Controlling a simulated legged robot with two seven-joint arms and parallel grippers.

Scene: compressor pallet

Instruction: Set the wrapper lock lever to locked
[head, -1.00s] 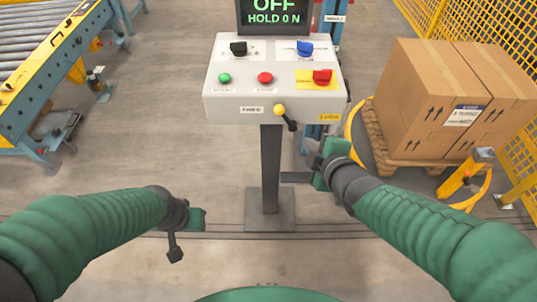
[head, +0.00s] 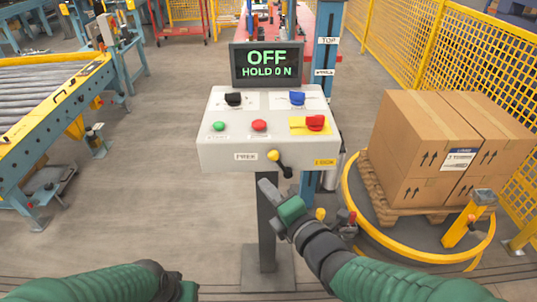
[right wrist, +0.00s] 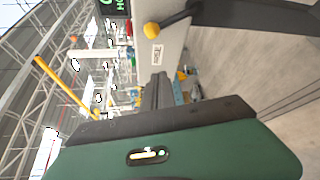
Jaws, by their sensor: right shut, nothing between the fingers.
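The lock lever is a black arm with a yellow ball (head: 273,155) on the front face of the grey control box (head: 222,157). The yellow ball is at its upper left, near the FREE label (head: 246,157); the black part slants down right. The yellow LOCK label (head: 325,162) is farther right. My right gripper (head: 263,186) is shut and empty, just below the lever and apart from it. The right wrist view shows its fingers (right wrist: 158,82) pointing toward the box, with the ball (right wrist: 151,29) above. My left gripper (head: 185,290) is low at the left, mostly cut off.
The box top carries black, blue and red switches and green and red buttons. A screen (head: 266,63) reads OFF, HOLD 0 N. A post (head: 266,225) supports the box. Cartons (head: 415,140) stand on a pallet at right, by a yellow ring; a roller conveyor (head: 50,105) is at left.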

